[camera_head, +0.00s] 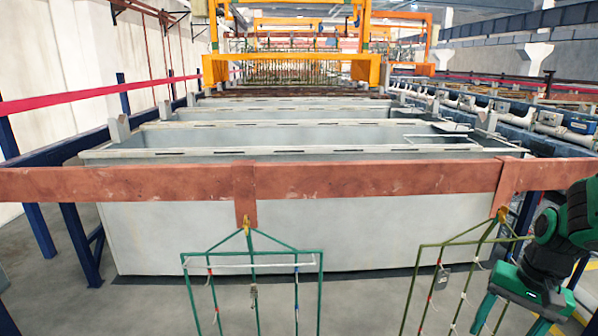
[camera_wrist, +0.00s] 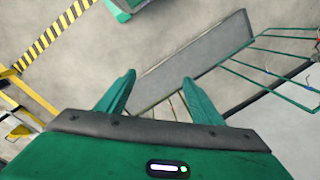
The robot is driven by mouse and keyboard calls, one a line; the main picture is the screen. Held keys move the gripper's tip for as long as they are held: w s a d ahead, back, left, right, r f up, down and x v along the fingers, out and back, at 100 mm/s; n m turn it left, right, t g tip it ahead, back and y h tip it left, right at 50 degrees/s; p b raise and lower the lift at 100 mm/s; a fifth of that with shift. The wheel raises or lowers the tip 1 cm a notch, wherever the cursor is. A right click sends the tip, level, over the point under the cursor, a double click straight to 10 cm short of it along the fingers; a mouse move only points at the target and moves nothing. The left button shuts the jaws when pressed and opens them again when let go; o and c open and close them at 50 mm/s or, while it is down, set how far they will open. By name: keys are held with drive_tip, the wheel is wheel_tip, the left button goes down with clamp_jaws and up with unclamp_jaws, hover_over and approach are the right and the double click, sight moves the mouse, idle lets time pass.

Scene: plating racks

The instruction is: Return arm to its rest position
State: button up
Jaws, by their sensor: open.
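My gripper (camera_wrist: 158,92) is open in the wrist view, its two green fingers apart with nothing between them. Beyond the fingers lie a grey floor, a long grey panel (camera_wrist: 192,62) and the green bars of a rack (camera_wrist: 285,92). In the head view my green and black arm stands at the right edge, beside the right hanging rack (camera_head: 438,285). Part of the gripper (camera_head: 490,318) shows at the bottom right there, and its lower end is cut off by the frame.
A copper-coloured bar (camera_head: 380,178) runs across the front. A green rack (camera_head: 251,262) hangs from it at centre. Behind it stand long pale tanks (camera_head: 300,225). Orange gantry frames (camera_head: 290,62) rise at the back. Yellow-black floor tape (camera_wrist: 48,37) shows in the wrist view.

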drive_tip(key=s+r, duration=0.3)
drive_tip(key=s, duration=0.3)
drive_tip(key=s+r+n+h, duration=0.1)
drive_tip(key=s+r, duration=0.3)
drive_tip(key=s, duration=0.2)
drive_tip(key=shift+s+a+r+n, duration=0.25)
drive_tip(key=shift+s+a+n, duration=0.1)
drive_tip(key=shift+a, duration=0.1)
drive_tip(key=shift+w+f+g, duration=0.25)
drive_tip(key=shift+w+g, duration=0.05)
drive_tip(key=shift+w, duration=0.35)
